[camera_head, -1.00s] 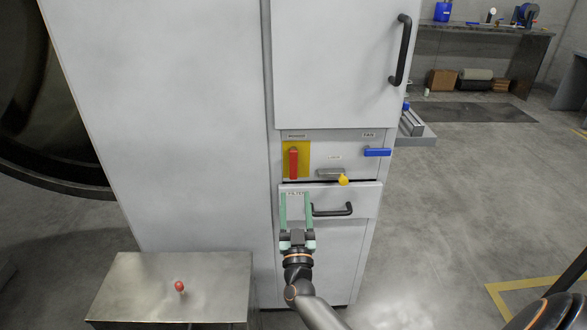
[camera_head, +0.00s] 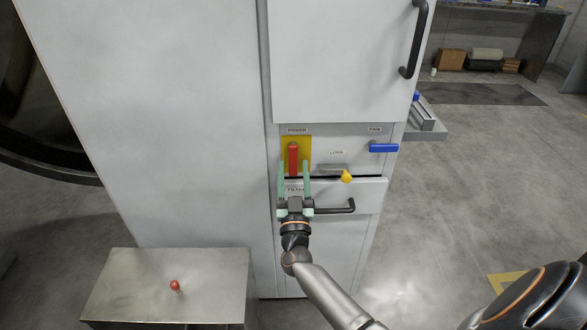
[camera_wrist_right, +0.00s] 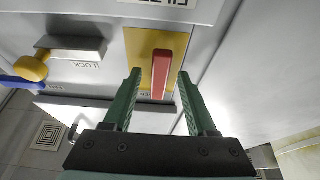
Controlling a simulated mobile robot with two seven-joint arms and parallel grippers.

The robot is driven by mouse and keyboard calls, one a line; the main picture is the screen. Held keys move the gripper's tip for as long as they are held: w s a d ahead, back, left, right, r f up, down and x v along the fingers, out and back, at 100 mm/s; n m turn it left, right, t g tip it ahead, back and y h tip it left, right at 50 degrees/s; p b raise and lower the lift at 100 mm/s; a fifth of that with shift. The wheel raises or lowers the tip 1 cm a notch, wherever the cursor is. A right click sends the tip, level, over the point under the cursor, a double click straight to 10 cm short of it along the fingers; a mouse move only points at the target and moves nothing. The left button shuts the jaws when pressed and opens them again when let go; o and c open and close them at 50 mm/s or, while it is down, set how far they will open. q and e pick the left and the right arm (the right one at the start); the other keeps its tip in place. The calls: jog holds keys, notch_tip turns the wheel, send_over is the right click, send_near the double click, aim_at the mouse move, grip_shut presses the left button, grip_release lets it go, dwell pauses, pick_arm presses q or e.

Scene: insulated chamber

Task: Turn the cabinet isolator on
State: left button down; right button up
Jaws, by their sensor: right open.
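The cabinet isolator is a red handle (camera_head: 293,158) on a yellow plate (camera_head: 303,147) under the POWER label on the grey cabinet. The handle stands upright. My right gripper (camera_head: 294,172) is open, its green fingers pointing up at the handle's lower end. In the right wrist view the red handle (camera_wrist_right: 162,74) lies between and just beyond the two open fingertips (camera_wrist_right: 158,74). I cannot tell whether the fingers touch it. Nothing is held. My left gripper is not in view.
Right of the isolator are a LOCK latch with a yellow knob (camera_head: 347,176) and a blue FAN handle (camera_head: 384,148). A black drawer handle (camera_head: 340,207) sits beside my right gripper. A metal box with a red knob (camera_head: 175,285) stands at lower left. Open floor lies to the right.

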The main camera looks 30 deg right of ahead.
grip_shut()
dwell(0.4)
dwell(1.0)
